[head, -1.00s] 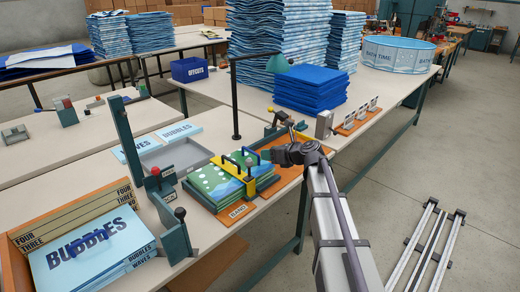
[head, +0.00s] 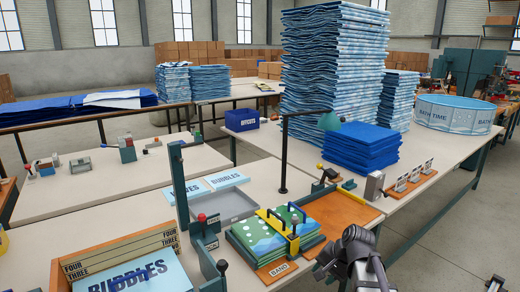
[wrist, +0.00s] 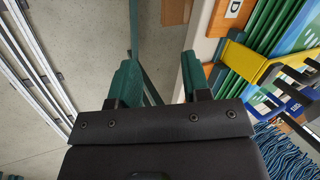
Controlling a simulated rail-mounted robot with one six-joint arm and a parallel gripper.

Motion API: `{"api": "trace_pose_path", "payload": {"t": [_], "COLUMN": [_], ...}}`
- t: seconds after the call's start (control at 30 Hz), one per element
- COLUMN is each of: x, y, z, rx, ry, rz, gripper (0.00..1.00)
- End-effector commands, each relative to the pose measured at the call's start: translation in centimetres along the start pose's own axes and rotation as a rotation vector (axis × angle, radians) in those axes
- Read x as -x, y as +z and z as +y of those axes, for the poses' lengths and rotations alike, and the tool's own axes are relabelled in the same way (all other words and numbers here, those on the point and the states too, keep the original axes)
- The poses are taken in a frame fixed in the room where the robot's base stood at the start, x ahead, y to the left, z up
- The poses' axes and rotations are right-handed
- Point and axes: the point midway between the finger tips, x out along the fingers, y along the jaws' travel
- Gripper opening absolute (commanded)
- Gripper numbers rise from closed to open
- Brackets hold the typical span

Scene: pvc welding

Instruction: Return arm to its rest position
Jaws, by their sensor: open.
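My gripper (wrist: 160,85) is open and empty in the wrist view, its two green fingers apart over the grey floor and the table's edge. In the head view my arm's wrist end (head: 350,260) is at the bottom right, beside the front edge of the workbench (head: 395,205); the fingers cannot be made out there. The stack of green sheets (head: 265,240) with a yellow clamp (head: 280,228) lies on the bench to its left, apart from it. The yellow clamp also shows at the right of the wrist view (wrist: 240,62).
A teal press (head: 205,235) and a wooden box of BUBBLES sheets (head: 140,275) stand left. A lamp (head: 340,135), folded blue sheets (head: 362,150) and small labelled stands (head: 410,178) are behind. The floor right of the bench (head: 470,240) is mostly clear.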

Motion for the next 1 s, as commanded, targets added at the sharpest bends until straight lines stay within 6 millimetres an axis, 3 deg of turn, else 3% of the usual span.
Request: {"api": "trace_pose_path", "payload": {"t": [0.03, 0.1, 0.2, 0.23, 0.27, 0.3, 0.5, 0.6, 0.7, 1.0], "x": [0.1, 0.4, 1.3, 1.2, 1.1, 4.2, 11.0, 13.5, 14.7, 14.2], "y": [3.0, 6.4, 11.4, 13.1, 13.4, 12.8, 12.8, 12.9, 12.9, 12.9], "z": [1.9, 4.5, 7.6, 7.5, 6.0, 4.6, 1.4, 0.1, -0.4, -0.2], "rx": [0.168, 0.409, 0.617, 0.649, 0.679, 0.664, 0.658, 0.657, 0.657, 0.656], "ry": [0.097, 0.248, 0.436, 0.455, 0.447, 0.447, 0.444, 0.444, 0.443, 0.443], "rz": [-0.018, -0.061, -0.115, -0.115, -0.122, -0.118, -0.115, -0.114, -0.114, -0.113], "gripper": [0.44, 0.44, 0.44, 0.44, 0.44, 0.44, 0.44, 0.44, 0.44, 0.44]}}
